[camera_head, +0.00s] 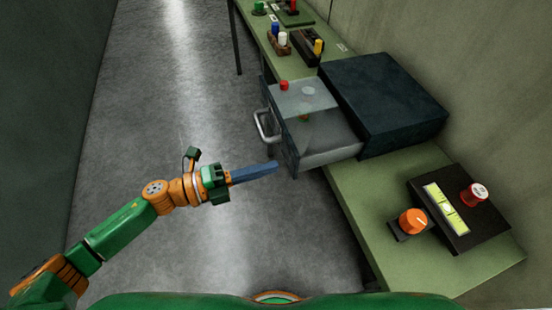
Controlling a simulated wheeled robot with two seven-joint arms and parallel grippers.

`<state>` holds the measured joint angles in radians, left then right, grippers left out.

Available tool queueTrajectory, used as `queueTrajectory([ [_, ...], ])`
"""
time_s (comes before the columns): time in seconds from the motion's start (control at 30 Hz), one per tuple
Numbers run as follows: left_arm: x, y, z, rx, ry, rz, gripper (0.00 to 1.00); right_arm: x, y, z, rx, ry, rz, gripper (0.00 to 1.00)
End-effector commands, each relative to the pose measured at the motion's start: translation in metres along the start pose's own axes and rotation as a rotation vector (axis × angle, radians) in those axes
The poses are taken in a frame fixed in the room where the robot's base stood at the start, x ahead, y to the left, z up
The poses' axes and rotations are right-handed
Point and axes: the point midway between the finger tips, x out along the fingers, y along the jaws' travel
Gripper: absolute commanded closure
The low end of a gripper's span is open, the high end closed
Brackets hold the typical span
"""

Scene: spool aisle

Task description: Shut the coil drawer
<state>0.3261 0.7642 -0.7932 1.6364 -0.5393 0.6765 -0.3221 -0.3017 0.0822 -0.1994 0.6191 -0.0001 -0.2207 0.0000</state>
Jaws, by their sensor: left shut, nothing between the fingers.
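The coil drawer (318,140) is pulled out to the left from a dark cabinet (385,95) on the green bench. Its grey inside shows. A red piece (284,85) and a pale, see-through round piece (307,91) are at the drawer's far part. A light metal handle (264,127) stands out from the drawer's dark front. My left gripper (272,167) is shut and empty. Its blue fingers point right, towards the lower part of the drawer front, in front of and below the handle in the picture. My right gripper is not in view.
The green bench (365,200) runs along the right wall. Near me it bears an orange-topped knob (412,221) and a dark block (460,210) with a yellow level and a red spool. Several small coloured items stand at its far end. The grey floor (170,120) on the left is clear.

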Motion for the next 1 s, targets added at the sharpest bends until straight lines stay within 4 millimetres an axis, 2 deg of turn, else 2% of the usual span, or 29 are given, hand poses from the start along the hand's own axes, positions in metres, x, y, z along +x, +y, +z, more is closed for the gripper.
queueTrajectory([
  [0.1,0.016,-0.002,0.0,0.0,0.0,-0.002,1.0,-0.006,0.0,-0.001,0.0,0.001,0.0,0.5],
  [0.2,0.023,-0.001,0.0,-0.001,0.0,-0.001,1.0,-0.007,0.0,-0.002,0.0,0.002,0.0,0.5],
  [0.7,0.03,0.0,0.0,-0.001,-0.001,-0.001,1.0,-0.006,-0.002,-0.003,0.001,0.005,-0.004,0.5],
  [0.83,0.044,0.0,0.0,-0.001,0.001,-0.002,1.0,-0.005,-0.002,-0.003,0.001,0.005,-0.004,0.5],
  [1.0,0.072,0.0,0.0,-0.001,0.002,-0.003,1.0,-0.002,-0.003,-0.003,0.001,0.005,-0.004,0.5],
])
